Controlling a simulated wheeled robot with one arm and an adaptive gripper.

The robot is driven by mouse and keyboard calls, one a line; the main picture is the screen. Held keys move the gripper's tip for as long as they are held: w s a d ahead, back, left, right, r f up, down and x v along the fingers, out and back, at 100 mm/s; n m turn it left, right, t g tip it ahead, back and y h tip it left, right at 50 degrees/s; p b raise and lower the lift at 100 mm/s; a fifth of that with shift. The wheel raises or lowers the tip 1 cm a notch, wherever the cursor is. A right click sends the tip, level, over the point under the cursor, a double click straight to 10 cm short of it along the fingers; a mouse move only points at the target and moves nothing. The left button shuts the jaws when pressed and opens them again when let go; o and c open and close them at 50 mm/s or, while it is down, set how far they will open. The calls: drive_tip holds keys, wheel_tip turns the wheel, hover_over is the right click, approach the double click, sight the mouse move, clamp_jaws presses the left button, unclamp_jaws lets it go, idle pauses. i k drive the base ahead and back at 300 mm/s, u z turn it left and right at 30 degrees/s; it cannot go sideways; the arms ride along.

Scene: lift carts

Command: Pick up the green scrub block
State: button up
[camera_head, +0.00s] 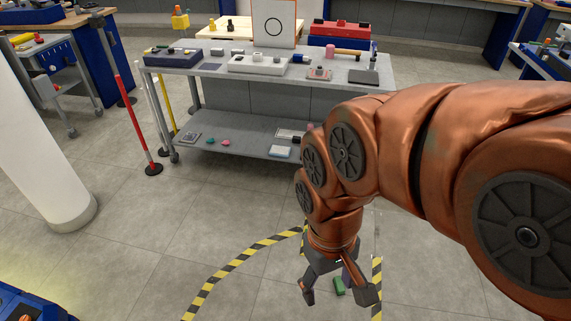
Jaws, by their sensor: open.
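A small green block (339,286), which looks like the green scrub block, shows low in the head view, on or near the floor inside the striped tape. My gripper (338,293) points down at the lower middle of the view. Its fingers are spread, and the green block shows between them with nothing visibly gripped. The gripper appears to be above the block, but the height between them is hard to judge. Part of a purple piece shows beside the block, partly hidden by a finger.
A grey cart (240,115) with tools on two shelves stands ahead. A red-and-white post (127,100) stands at its left. A white column (40,130) is at far left. Black-and-yellow floor tape (235,262) curves around the gripper area. Open floor lies between cart and tape.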

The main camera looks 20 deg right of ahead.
sight(339, 284)
drive_tip(key=z, duration=1.2)
drive_tip(key=k, duration=1.25)
drive_tip(key=u, duration=0.6)
drive_tip(key=i, duration=0.35)
drive_tip(key=u, duration=1)
drive_tip(key=i, duration=1.3)
drive_tip(key=z, duration=1)
drive_tip(key=i, duration=0.45)
drive_tip(key=z, duration=0.55)
